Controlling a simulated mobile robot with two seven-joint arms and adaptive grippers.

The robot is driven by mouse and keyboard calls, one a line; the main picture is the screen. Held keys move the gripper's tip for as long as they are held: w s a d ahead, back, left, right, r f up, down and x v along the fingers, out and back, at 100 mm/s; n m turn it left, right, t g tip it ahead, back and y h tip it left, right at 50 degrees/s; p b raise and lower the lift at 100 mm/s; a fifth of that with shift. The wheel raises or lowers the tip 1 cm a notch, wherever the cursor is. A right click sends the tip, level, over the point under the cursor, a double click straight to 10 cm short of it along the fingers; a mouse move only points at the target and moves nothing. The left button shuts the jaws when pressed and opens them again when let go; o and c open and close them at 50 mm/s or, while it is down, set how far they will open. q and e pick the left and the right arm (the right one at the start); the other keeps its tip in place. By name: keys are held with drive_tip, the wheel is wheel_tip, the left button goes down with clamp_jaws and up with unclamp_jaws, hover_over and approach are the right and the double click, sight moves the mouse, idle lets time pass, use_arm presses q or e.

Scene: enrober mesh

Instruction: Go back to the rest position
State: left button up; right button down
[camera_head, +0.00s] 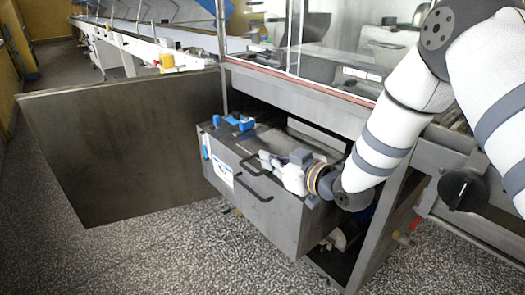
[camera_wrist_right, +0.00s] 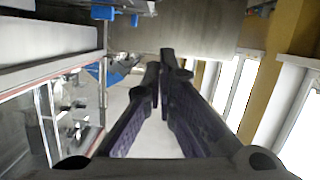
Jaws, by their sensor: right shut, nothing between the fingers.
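My right gripper (camera_head: 268,158) is over the top of a grey metal box (camera_head: 255,205), near the box's dark handles. It is empty. I cannot tell whether it touches the box. In the right wrist view the two dark fingers of the right gripper (camera_wrist_right: 159,66) come together towards their tips, with nothing held between them. My right arm comes in from the upper right and bends down to the box. My left gripper is in neither view.
A large metal door panel (camera_head: 125,145) stands open left of the box. Blue clips (camera_head: 240,123) sit on the box's far edge. The machine frame with clear panels (camera_head: 310,50) rises behind. A black knob (camera_head: 463,190) is at the right. Speckled floor (camera_head: 140,260) is free at lower left.

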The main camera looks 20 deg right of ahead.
drive_tip(key=s+f+m+g+h, duration=0.3)
drive_tip(key=s+f+g, duration=0.6)
drive_tip(key=s+f, duration=1.35)
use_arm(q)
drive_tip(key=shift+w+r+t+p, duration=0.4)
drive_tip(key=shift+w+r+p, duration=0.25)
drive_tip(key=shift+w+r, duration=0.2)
use_arm(e)
drive_tip(key=s+f+m+g+h, duration=0.1)
drive_tip(key=s+g, duration=0.7)
drive_tip(key=s, duration=1.9)
drive_tip(key=shift+s+d+f+m+h, duration=0.3)
drive_tip(key=shift+s+d+f+m, duration=0.05)
drive_tip(key=shift+f+m, duration=0.35)
drive_tip(key=shift+w, duration=0.1)
